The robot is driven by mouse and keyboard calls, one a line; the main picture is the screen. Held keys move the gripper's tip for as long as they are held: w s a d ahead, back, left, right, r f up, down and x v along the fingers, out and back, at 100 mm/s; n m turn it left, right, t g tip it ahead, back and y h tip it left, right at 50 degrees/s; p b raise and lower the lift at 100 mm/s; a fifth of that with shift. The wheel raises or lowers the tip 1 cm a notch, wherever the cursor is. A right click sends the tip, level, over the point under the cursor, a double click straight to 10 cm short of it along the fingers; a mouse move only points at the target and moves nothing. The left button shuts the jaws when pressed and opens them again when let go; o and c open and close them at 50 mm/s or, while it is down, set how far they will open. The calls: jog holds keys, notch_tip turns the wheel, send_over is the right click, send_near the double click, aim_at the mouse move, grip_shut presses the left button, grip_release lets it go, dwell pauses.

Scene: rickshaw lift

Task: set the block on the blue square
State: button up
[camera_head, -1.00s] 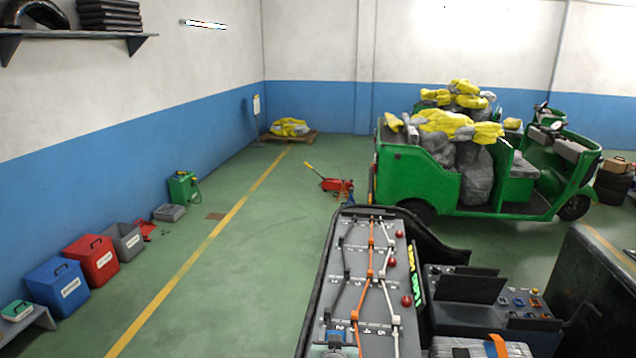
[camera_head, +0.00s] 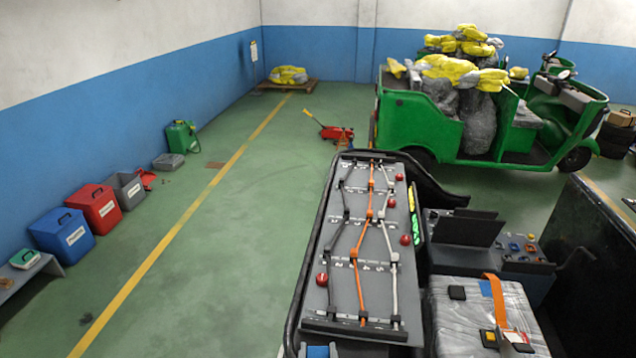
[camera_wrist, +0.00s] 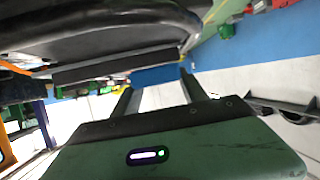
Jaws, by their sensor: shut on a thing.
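My gripper (camera_wrist: 155,82) shows in the wrist view, its two dark fingers held apart and shut on what looks like the block (camera_wrist: 155,75). The block appears as a dark blue patch between the fingertips; the blue wall behind makes its edges hard to tell. In the head view a small blue piece (camera_head: 318,352) shows at the bottom edge, between grey parts beside the panel's near end, mostly cut off. A blue patch (camera_head: 486,288) lies on the grey wrapped case by an orange strap; I cannot tell whether it is the blue square.
A grey panel (camera_head: 345,290) with cables and red knobs stands in front. A control console (camera_head: 505,250) is on its right. A green rickshaw (camera_head: 420,122) loaded with sacks stands behind. Blue (camera_head: 62,236) and red (camera_head: 97,208) boxes line the left wall.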

aim_at(318, 355)
notch_tip(318, 355, up, 16)
jog(key=p, duration=1.6)
jog(key=s+f, duration=0.4)
jog(key=s, duration=0.6)
jog(key=shift+s, duration=0.15)
jog(key=shift+f, duration=0.15)
